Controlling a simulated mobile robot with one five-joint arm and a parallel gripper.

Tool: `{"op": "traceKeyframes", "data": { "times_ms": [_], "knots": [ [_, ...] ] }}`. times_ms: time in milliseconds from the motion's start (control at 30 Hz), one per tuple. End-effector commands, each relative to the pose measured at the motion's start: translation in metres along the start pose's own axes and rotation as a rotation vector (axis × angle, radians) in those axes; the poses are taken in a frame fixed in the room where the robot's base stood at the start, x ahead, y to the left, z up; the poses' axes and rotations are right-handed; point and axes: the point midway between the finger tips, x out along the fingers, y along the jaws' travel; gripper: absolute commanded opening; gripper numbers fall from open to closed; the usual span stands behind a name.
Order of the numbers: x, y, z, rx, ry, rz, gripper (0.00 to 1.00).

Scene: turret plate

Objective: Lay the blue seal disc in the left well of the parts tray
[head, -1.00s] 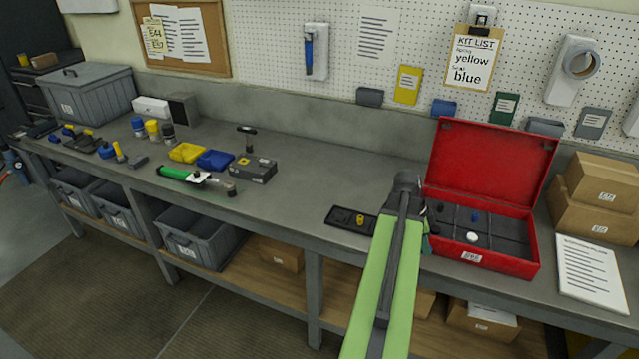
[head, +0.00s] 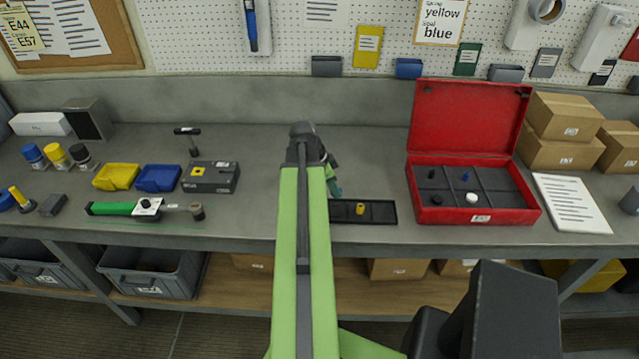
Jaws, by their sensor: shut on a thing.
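The parts tray (head: 380,212) is a small black tray on the front part of the bench. A yellow piece (head: 360,208) stands in it. Its left end lies close to my arm, which may hide part of it. My gripper (head: 335,186) is mostly hidden behind my green arm, just left of and behind the tray. It is shut. A small teal-blue patch shows at its fingers. I take this as the blue seal disc, but its shape is not clear. No other blue disc shows on the bench.
An open red case (head: 476,216) right of the tray holds a blue peg (head: 466,177), a dark peg, a black disc and a white disc (head: 472,197). A green-handled tool (head: 112,209) and yellow and blue bins stand left. The bench behind the tray is clear.

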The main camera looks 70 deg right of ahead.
Motion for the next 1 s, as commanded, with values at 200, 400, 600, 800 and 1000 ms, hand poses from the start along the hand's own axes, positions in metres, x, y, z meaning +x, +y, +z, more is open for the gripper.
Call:
{"op": "traceKeyframes", "data": {
  "times_ms": [200,400,600,800,1000],
  "knots": [
    [0.006,-0.001,0.004,-0.002,0.0,-0.001,0.0],
    [0.026,-0.001,0.012,-0.002,0.0,-0.001,0.0],
    [0.045,-0.001,0.02,-0.002,0.0,0.0,0.0],
    [0.046,-0.001,0.02,-0.001,0.0,0.0,0.0],
    [0.046,-0.001,0.019,-0.001,0.0,0.0,0.0]
  ]
}}
